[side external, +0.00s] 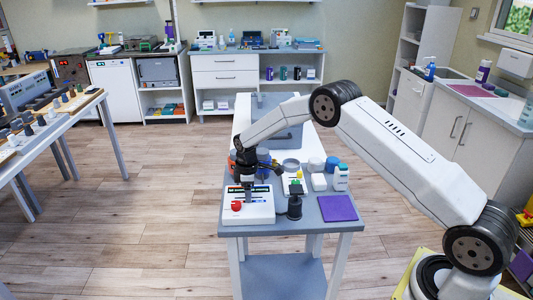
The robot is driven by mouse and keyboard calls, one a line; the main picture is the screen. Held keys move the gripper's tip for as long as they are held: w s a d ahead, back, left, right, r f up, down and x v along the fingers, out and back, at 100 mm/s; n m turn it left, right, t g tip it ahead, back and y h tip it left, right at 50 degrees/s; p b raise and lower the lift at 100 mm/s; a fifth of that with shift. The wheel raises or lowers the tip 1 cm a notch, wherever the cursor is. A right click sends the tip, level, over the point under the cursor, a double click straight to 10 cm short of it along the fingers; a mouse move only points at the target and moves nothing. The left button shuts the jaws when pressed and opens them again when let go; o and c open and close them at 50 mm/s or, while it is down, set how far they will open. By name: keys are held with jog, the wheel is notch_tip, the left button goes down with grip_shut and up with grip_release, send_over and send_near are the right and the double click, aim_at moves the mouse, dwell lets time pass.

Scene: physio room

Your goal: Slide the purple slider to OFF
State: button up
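A white control box (262,217) with a red knob (237,206) and a dark strip along its back sits at the front left of the grey-topped table (284,226). My gripper (248,193) points down over the box, its tips at or just above the box's upper face. The gripper is small and dark here, so I cannot tell whether it is open or shut, or whether it touches anything. I cannot make out a purple slider or an OFF mark; the gripper may cover part of the panel.
A black post-like device (295,206) with a green top stands right of the box. A flat purple square (338,208) lies at the right front corner. White containers (340,178), a blue-lidded jar (332,164) and other small items crowd the table behind.

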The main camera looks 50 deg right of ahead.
jog(key=shift+r, duration=3.9)
jog(key=shift+s+a+r, duration=0.2)
jog(key=shift+s+r, duration=0.1)
jog(key=shift+s, duration=0.1)
jog(key=s+a+r+m+t, duration=0.1)
jog(key=s+a+m, duration=0.1)
jog(key=s, duration=0.7)
jog(key=s+a+r+m, duration=0.2)
jog(key=s+m, duration=0.2)
jog(key=s, duration=0.6)
jog(key=s+a+r+m+t, duration=0.1)
jog(key=s+a+m, duration=0.1)
jog(key=s, duration=0.7)
jog(key=shift+s+a+r+m+t, duration=0.2)
jog(key=shift+m+t, duration=0.1)
jog(key=shift+m, duration=0.2)
